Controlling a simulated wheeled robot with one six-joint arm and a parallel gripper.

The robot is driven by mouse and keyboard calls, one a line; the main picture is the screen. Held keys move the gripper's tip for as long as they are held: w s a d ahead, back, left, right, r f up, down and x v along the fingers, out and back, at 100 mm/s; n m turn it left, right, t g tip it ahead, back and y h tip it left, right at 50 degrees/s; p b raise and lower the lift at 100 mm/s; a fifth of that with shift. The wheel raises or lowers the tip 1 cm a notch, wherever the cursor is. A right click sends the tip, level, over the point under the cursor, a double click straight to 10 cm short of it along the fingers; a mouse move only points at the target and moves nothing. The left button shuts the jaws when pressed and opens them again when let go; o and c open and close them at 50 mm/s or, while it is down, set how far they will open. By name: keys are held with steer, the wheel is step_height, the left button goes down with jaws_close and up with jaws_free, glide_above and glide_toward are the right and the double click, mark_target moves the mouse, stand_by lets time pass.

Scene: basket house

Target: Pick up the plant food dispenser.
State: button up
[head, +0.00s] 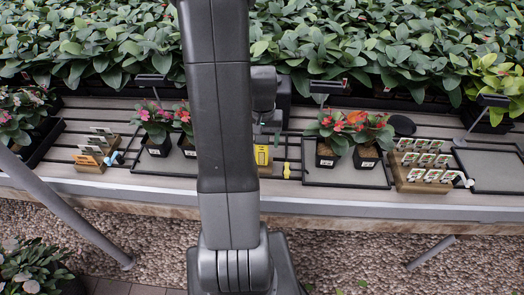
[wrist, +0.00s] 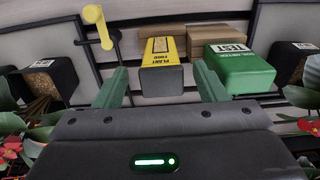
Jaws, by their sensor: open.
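The plant food dispenser is a yellow box with a grey end and "PLANT FOOD" lettering (wrist: 162,66). In the wrist view it lies ahead of my gripper (wrist: 160,88), between the two green fingers and beyond their tips or near them; contact does not show. My gripper is open and empty.
A green "TEST" box (wrist: 238,70) stands close beside the right finger. A yellow-handled tool (wrist: 98,25) is near the left finger. Flower pots (head: 327,153) and a wooden seed-packet block (head: 422,186) sit to the right on the slatted bench (head: 350,203).

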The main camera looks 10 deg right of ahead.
steer(key=shift+w+f, duration=0.2)
steer(key=shift+f, duration=1.75)
steer(key=c, duration=1.2)
steer(key=shift+o, duration=0.2)
steer(key=shift+r, duration=0.15)
step_height(320, 180, up, 10)
steer(key=shift+f, duration=0.1)
